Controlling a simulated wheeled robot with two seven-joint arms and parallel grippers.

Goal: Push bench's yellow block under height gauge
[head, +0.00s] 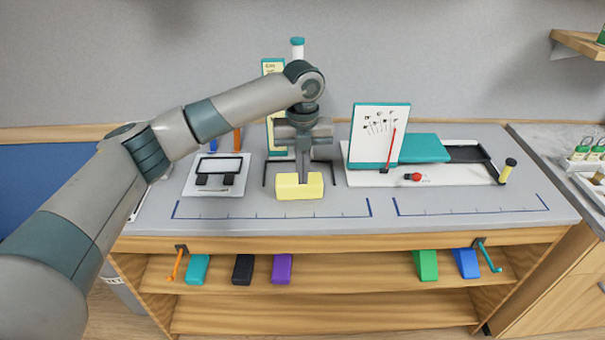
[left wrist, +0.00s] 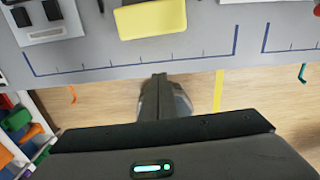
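The yellow block (head: 299,186) lies on the grey bench top, behind the left blue ruled line. It also shows in the left wrist view (left wrist: 165,18). My left gripper (head: 303,178) points down at the block, and its fingertips overlap the block's top edge in the head view. In the left wrist view its fingers (left wrist: 161,82) are together with nothing visible between them; I cannot tell whether they touch the block. A post with a teal cap (head: 297,42) and a pale yellow scale panel (head: 273,67), which looks like the height gauge, stands behind, largely hidden by my arm.
A white device with a black frame (head: 217,187) stands left of the block. A dial board (head: 378,137) and a white base with a red knob (head: 413,177) stand right. Coloured blocks, including a green one (head: 427,265), lie on the shelf below. The bench front strip is clear.

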